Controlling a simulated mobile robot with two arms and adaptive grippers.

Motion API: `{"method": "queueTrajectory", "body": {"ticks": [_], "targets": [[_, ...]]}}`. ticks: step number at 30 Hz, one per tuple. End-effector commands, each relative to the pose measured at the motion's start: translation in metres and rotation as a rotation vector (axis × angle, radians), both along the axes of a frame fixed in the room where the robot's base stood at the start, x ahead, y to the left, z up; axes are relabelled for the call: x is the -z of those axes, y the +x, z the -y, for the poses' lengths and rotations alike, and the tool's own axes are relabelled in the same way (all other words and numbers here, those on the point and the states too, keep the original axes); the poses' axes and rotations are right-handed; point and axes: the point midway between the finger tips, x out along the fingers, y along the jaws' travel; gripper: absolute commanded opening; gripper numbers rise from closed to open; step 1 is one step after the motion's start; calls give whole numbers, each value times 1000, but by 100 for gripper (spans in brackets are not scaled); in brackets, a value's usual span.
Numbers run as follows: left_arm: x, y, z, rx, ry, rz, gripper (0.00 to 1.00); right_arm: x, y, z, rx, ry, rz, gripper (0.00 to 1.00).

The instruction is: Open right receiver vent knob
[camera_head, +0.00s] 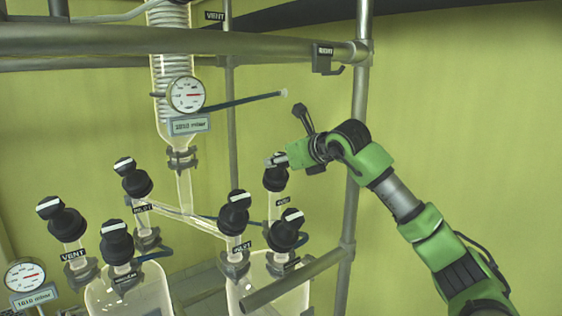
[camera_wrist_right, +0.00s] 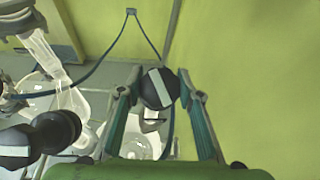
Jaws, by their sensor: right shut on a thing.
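The right receiver vent knob (camera_head: 276,177) is black with a white bar on top. It sits on a glass neck of the right receiver (camera_head: 262,282). My right gripper (camera_head: 277,160) comes in from the right and is at the top of this knob. In the right wrist view the knob (camera_wrist_right: 159,88) is between the two fingers of my right gripper (camera_wrist_right: 160,92), which are shut on it. The white bar runs nearly upright in that view, slightly tilted. A label on the neck below the knob is partly readable. My left gripper is not in view.
Other black knobs stand close by: one at the front right (camera_head: 285,232), one on the inlet (camera_head: 234,210), and several further left. A horizontal metal bar (camera_head: 295,282) crosses in front of the receiver. A metal post (camera_head: 352,200) stands just right of the knob.

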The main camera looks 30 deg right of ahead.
Motion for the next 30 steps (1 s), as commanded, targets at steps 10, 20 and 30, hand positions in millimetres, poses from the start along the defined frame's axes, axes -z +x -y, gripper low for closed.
{"method": "queueTrajectory", "body": {"ticks": [10, 20, 30], "targets": [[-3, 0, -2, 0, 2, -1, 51, -3, 0, 1, -206, -117, -11, 12], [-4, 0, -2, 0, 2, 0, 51, -2, 0, 0, -324, -187, -18, 12], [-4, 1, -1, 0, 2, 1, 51, -2, 0, -1, -346, -200, -21, 12]]}}
